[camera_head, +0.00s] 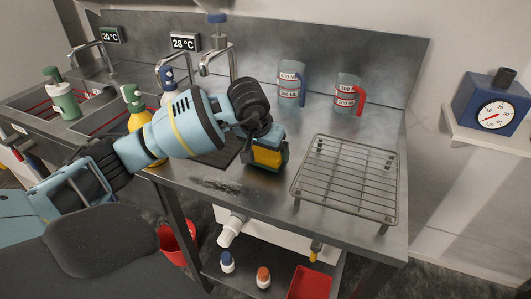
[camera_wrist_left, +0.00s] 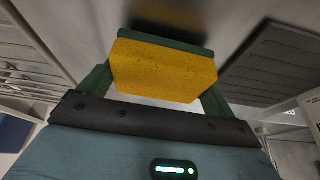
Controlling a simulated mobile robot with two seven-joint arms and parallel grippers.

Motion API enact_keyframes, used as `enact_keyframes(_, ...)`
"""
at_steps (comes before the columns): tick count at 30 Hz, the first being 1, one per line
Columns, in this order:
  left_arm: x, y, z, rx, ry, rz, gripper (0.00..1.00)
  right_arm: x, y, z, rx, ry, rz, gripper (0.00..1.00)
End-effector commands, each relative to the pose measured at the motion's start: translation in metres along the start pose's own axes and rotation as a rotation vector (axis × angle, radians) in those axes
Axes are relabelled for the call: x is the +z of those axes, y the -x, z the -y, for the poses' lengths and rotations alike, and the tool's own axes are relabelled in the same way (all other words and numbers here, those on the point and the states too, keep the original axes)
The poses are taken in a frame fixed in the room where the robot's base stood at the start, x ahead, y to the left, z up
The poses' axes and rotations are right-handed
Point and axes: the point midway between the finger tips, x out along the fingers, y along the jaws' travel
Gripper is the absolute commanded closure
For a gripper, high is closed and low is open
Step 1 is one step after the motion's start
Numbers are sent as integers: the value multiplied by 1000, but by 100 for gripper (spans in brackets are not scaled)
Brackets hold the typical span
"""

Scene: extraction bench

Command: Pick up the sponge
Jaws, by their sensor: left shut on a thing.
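The sponge (camera_head: 266,156) is yellow with a dark green layer. It is at my left gripper (camera_head: 265,150), over the steel bench between the dark mat and the wire rack. In the left wrist view the sponge (camera_wrist_left: 165,70) sits between the two green fingers of my left gripper (camera_wrist_left: 155,85), which is shut on it. I cannot tell for certain whether the sponge still touches the bench. My right gripper is not in view.
A wire rack (camera_head: 345,180) stands right of the sponge. Two measuring jugs, one blue-handled (camera_head: 290,85) and one red-handled (camera_head: 346,95), stand behind. A dark ribbed mat (camera_head: 222,153) lies left. A dark smudge (camera_head: 222,187) marks the bench front. Sinks and bottles are farther left.

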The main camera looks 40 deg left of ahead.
Motion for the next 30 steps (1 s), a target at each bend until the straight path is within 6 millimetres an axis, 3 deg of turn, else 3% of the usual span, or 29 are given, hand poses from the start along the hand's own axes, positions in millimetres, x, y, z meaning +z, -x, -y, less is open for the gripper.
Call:
enact_keyframes(6, -9, 26, 2, -1, 0, -3, 32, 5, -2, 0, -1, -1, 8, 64)
enact_keyframes(21, 61, 60, 75, -7, 0, 3, 32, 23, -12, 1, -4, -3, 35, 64)
enact_keyframes(30, 86, 75, 101, -4, 1, 2, 32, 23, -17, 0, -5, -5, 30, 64)
